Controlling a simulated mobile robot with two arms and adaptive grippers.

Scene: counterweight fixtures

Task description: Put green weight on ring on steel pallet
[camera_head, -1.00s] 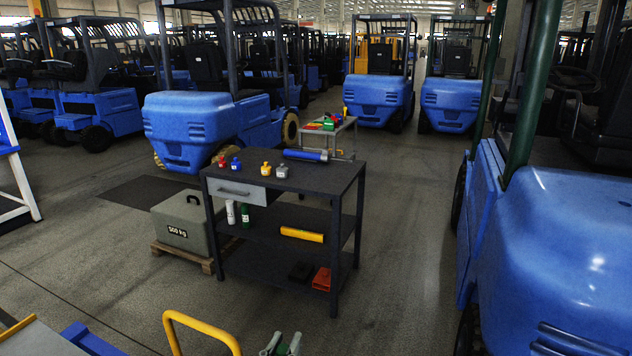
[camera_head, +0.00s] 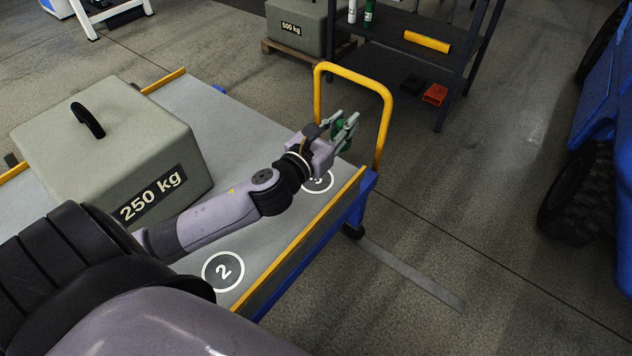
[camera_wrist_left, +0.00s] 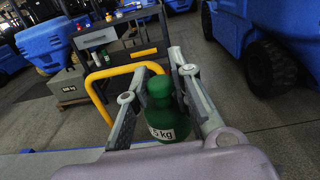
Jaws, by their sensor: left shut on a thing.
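My left gripper (camera_head: 342,126) is shut on the green weight (camera_head: 339,139), above the far right corner of the steel pallet (camera_head: 243,131). In the left wrist view the green weight (camera_wrist_left: 162,112) sits between the two fingers, upright, with a label ending in "5 kg". The steel pallet is a grey platform with yellow edge strips. A white ring marked 2 (camera_head: 223,271) lies on its near part. Another ring (camera_head: 318,181) lies beneath the gripper, its number partly hidden by my arm. My right gripper is not in view.
A grey 250 kg block (camera_head: 113,149) stands on the pallet's left. A yellow handle (camera_head: 352,75) rises at the pallet's far end, close beyond the gripper. A dark shelf table (camera_head: 410,50) stands beyond. A blue forklift (camera_head: 607,130) is at right, with clear floor between.

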